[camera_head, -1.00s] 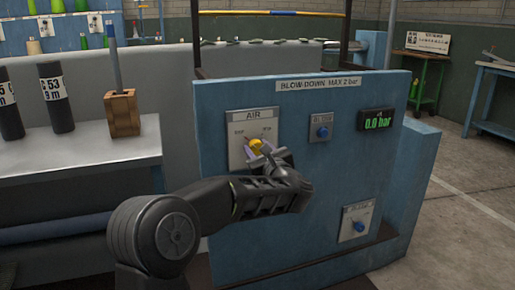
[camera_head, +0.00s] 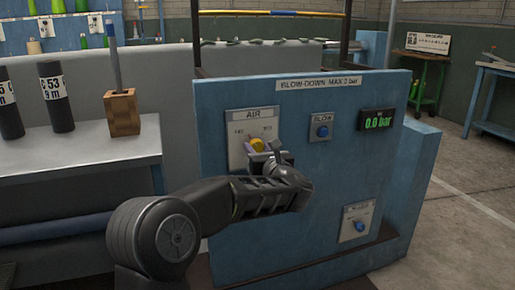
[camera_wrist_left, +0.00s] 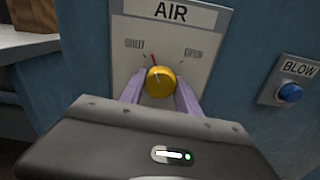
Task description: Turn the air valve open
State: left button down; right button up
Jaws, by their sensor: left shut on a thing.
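The air valve is a yellow knob (camera_head: 257,145) on a pale plate marked AIR (camera_head: 240,128) on the blue panel. In the left wrist view the knob (camera_wrist_left: 160,81) has a mark at its top, and a red line on the plate sits just above it, nearer the SHUT label (camera_wrist_left: 134,44) than the OPEN label (camera_wrist_left: 193,52). My left gripper (camera_head: 264,156) is shut on the knob, with one finger on each side of it in the wrist view (camera_wrist_left: 158,94). My right gripper is not in view.
A blue BLOW button (camera_head: 322,131) and a display reading 0.0 bar (camera_head: 378,120) are right of the valve. Another blue knob (camera_head: 359,227) is lower right. A grey bench (camera_head: 75,150) with black cylinders (camera_head: 56,97) and a wooden block (camera_head: 122,112) stands left.

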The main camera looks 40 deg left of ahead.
pick_arm(q)
jog(key=m, duration=0.2)
jog(key=shift+m, duration=0.4)
jog(key=m+p, duration=0.1)
jog(key=m, duration=0.2)
jog(key=shift+r+m, duration=0.1)
jog(key=shift+m, duration=0.2)
jog(key=m+p, duration=0.2)
jog(key=m, duration=0.2)
jog(key=shift+r+m+p, duration=0.1)
jog(key=shift+m+p, duration=1.15)
jog(key=shift+m, duration=0.75)
jog(key=shift+a, duration=0.1)
jog(key=shift+s, duration=0.1)
jog(key=c, duration=0.9)
grip_release()
jog(key=shift+o, duration=0.2)
